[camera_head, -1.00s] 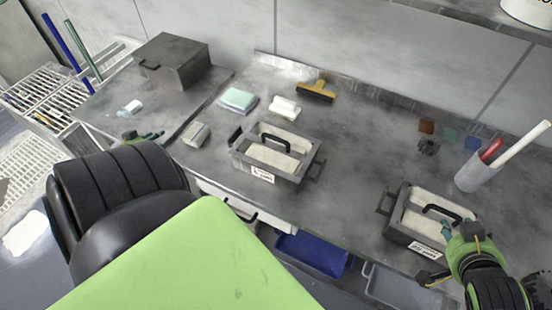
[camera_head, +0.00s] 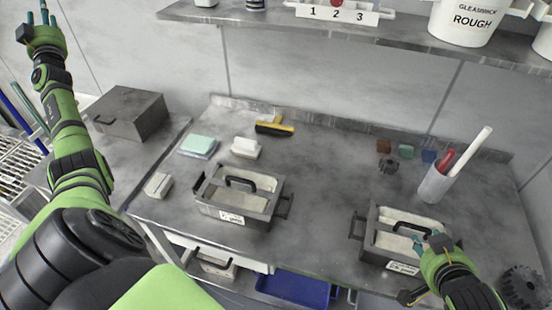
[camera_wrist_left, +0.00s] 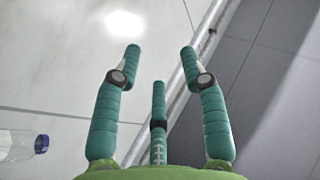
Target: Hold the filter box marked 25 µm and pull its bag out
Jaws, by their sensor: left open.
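Two dark grey filter boxes with black bail handles and pale bags inside stand on the bench: a left box (camera_head: 207,207) and a right box (camera_head: 372,243). Each has a white front label, too small to read surely. My right gripper (camera_head: 420,256) is at the right box's front right corner, one teal finger over the rim by the bag and another part low outside. Its grip is unclear. My left gripper (camera_head: 38,22) is raised at the top left, far from both boxes. The left wrist view shows its three teal fingers (camera_wrist_left: 160,62) spread, with nothing between them.
Behind the boxes lie a yellow squeegee (camera_head: 274,128), a white block (camera_head: 246,148) and a green-white pad (camera_head: 198,146). A grey cup (camera_head: 436,184) with tools stands right. A lidded dark box (camera_head: 130,113) is left. A shelf (camera_head: 395,38) overhangs the back. The bench between the boxes is clear.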

